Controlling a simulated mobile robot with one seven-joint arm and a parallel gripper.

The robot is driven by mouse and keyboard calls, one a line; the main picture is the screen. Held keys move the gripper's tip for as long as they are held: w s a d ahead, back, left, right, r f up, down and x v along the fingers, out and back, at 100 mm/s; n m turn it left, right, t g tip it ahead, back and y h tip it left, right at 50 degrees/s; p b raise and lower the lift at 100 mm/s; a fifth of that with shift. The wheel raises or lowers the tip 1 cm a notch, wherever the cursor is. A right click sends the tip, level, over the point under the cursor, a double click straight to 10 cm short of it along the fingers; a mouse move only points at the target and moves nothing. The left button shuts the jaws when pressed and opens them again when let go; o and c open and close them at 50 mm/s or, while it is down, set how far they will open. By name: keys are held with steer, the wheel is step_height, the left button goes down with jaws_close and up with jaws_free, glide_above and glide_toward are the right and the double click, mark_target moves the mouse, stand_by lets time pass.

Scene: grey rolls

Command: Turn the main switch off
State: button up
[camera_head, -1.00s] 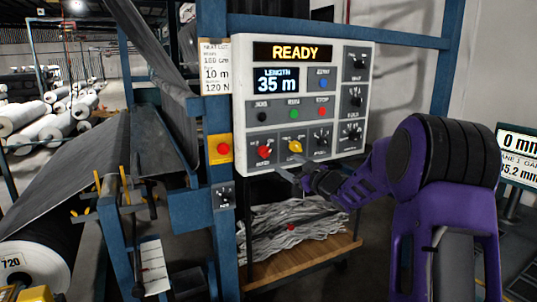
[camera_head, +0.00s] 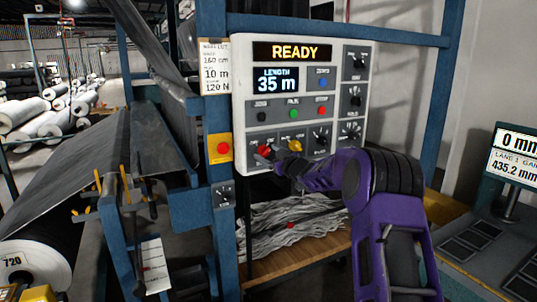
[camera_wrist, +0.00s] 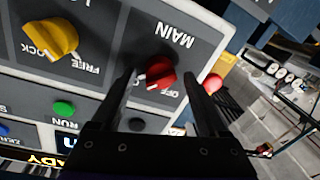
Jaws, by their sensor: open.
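The main switch is a red rotary knob (camera_wrist: 160,74) under the upside-down "MAIN" label in the wrist view. An "OFF" mark shows beside it; the knob's exact setting is hard to read. My gripper (camera_wrist: 157,76) is open, one finger to each side of the knob in the picture. I cannot tell whether either finger touches it. In the head view the red knob (camera_head: 263,151) is at the lower left of the white control panel (camera_head: 348,37), with my gripper (camera_head: 273,156) right at it. The display (camera_head: 295,52) reads "READY".
A yellow knob (camera_head: 295,144) sits beside the main switch. Green (camera_head: 293,113) and red (camera_head: 321,111) buttons are above. A red stop button on a yellow box (camera_head: 222,148) is on the blue post to the left. A wooden shelf (camera_head: 300,262) is below.

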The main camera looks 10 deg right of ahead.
jaws_close()
steer(key=shift+n+b, duration=0.3)
steer(key=shift+n, duration=0.1)
steer(key=n+b, duration=0.2)
steer(key=shift+n, duration=0.4)
steer(key=n+b, duration=0.3)
steer(key=n, duration=0.2)
steer(key=shift+h, duration=0.4)
steer(key=n+b, duration=0.2)
steer(key=n, duration=0.2)
steer(key=shift+a+r+b, duration=0.1)
steer(key=shift+b, duration=0.2)
steer(key=n+h+b, duration=0.1)
steer(key=n+b, duration=0.1)
steer(key=n, duration=0.2)
steer(key=shift+r, duration=0.15)
steer(key=shift+r+n, duration=0.1)
steer(key=shift+n, duration=0.2)
